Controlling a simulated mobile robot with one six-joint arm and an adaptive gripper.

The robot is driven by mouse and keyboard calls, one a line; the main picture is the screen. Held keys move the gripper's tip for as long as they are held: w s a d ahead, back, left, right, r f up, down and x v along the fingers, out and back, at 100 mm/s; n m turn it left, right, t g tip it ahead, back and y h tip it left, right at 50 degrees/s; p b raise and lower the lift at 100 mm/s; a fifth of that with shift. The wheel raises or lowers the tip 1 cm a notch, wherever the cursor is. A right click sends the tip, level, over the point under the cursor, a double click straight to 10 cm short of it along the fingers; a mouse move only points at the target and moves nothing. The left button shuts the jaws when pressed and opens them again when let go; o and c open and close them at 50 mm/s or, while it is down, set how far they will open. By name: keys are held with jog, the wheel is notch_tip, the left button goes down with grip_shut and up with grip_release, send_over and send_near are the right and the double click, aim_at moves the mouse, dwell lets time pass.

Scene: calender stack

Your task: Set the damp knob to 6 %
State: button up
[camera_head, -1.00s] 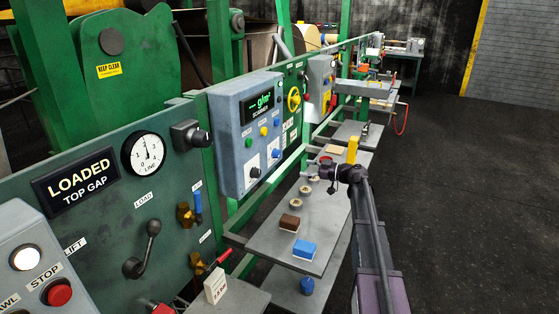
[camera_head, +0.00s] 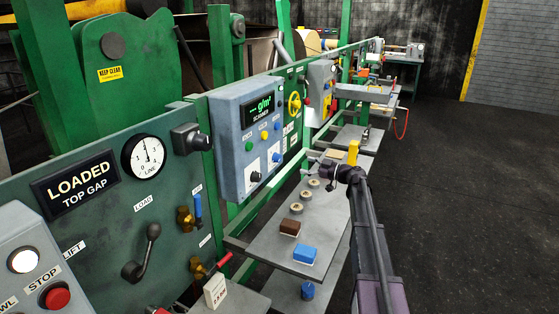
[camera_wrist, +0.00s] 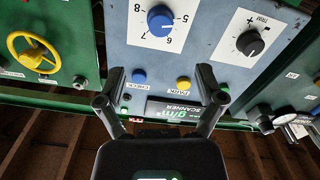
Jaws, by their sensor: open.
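A blue knob (camera_wrist: 160,20) on a pale scale plate shows at the top of the wrist view, on the blue-grey scanner box (camera_wrist: 195,60). The numbers 5, 6, 7 and 8 are readable around it, but its name label is out of view. A white mark on the knob is too small to read surely. In the head view the blue knob (camera_head: 276,157) is on the lower right of the box front. My gripper (camera_wrist: 162,76) is open and empty, its two fingers spread below the knob in the wrist picture. In the head view my gripper (camera_head: 316,164) is right of the box, apart from it.
A black trim knob (camera_wrist: 250,42) sits beside the blue knob. Blue (camera_wrist: 138,76) and yellow (camera_wrist: 183,83) buttons lie near the fingers in the picture. A yellow handwheel (camera_wrist: 33,55) is at left. A grey shelf (camera_head: 262,240) with blocks and rings runs below the panels.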

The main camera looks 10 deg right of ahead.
aim_at(280, 159)
jog(key=x, duration=1.1)
jog(key=shift+w+a, duration=0.2)
jog(key=shift+a, duration=0.15)
jog(key=c, duration=1.1)
